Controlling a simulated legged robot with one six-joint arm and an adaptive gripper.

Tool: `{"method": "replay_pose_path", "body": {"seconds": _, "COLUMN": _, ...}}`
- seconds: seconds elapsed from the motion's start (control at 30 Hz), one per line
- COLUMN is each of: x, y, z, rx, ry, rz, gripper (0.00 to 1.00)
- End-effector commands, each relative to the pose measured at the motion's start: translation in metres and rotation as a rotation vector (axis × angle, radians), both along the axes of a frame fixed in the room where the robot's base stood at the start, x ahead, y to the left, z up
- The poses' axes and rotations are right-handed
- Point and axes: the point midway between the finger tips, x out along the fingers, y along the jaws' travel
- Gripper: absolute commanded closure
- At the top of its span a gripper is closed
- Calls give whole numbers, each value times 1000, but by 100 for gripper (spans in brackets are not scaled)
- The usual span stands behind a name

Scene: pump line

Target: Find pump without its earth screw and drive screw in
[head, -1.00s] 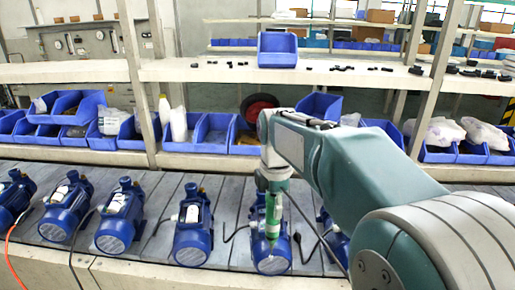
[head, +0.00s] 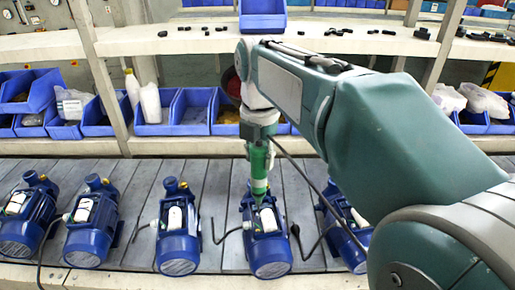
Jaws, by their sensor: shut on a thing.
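My gripper (head: 259,133) points down and is shut on a green screwdriver-like tool (head: 259,168). The tool is upright, its lower end just above or touching the white-topped box of a blue pump (head: 270,248); I cannot tell which. Other blue pumps stand in the same row: one to the left (head: 179,245), two further left (head: 89,240) (head: 25,228), and one to the right (head: 345,240), partly hidden by my arm. Black cables lie beside several pumps. The earth screws are too small to make out.
The pumps stand on a grey slatted line (head: 140,195). Behind it, blue bins (head: 190,112) fill a low shelf, and small black parts lie on a higher white shelf (head: 150,38). My arm covers the right side.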

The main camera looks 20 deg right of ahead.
Motion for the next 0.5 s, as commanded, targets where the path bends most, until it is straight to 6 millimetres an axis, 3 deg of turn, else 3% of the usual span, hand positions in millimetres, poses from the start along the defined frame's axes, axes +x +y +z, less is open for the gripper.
{"method": "replay_pose_path", "body": {"seconds": 0.5, "x": 0, "y": 0, "z": -35, "rx": 1, "ry": 1, "rz": -1, "gripper": 100}}
